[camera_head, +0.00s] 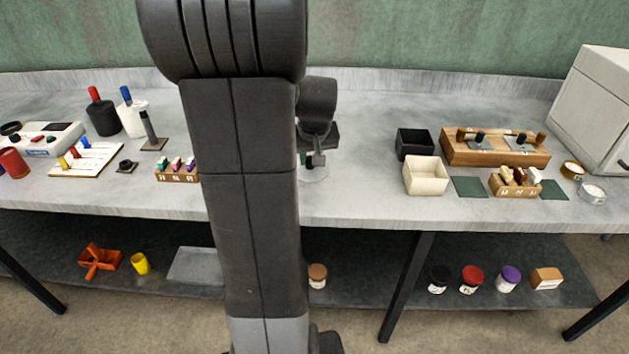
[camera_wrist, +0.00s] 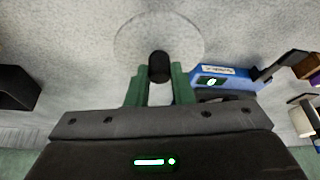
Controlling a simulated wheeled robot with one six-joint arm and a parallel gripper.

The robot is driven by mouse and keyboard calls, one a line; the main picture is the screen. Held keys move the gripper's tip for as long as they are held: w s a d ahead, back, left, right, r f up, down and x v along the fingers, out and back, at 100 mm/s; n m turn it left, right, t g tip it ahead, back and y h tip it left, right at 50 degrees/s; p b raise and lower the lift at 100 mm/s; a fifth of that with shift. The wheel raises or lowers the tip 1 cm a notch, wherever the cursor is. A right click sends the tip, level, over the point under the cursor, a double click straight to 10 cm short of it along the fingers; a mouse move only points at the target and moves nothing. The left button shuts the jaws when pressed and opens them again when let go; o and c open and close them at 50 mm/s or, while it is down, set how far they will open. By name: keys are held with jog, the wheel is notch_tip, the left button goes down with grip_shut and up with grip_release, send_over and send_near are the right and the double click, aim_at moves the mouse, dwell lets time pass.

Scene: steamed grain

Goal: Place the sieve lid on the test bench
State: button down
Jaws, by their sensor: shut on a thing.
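The sieve lid (camera_wrist: 160,35) is a clear round disc with a short black knob (camera_wrist: 159,66) in its middle. My gripper (camera_wrist: 160,88) has green fingers, one on each side of the knob, and is shut on it. In the head view the lid (camera_head: 314,174) shows faintly below my gripper (camera_head: 309,160), over the front part of the grey test bench (camera_head: 357,195). I cannot tell whether the disc touches the bench top. My arm hides part of the bench beside it.
A blue device (camera_wrist: 225,77) stands close to the lid in the wrist view. A black bin (camera_head: 414,144) and a cream bin (camera_head: 425,176) stand to the right in the head view. Bare bench lies between the lid and these bins. A lower shelf (camera_head: 370,275) holds several jars.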

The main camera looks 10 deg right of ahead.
aim_at(311, 168)
jog(key=shift+f, duration=2.6)
jog(key=shift+f, duration=0.1)
jog(key=shift+f+b, duration=0.15)
jog(key=shift+b, duration=0.2)
jog(key=c, duration=1.3)
grip_release()
jog(key=shift+s+r+p, duration=0.15)
jog(key=shift+r+p, duration=0.15)
jog(key=shift+r, duration=0.4)
jog(key=v, duration=1.1)
jog(key=shift+s, duration=0.15)
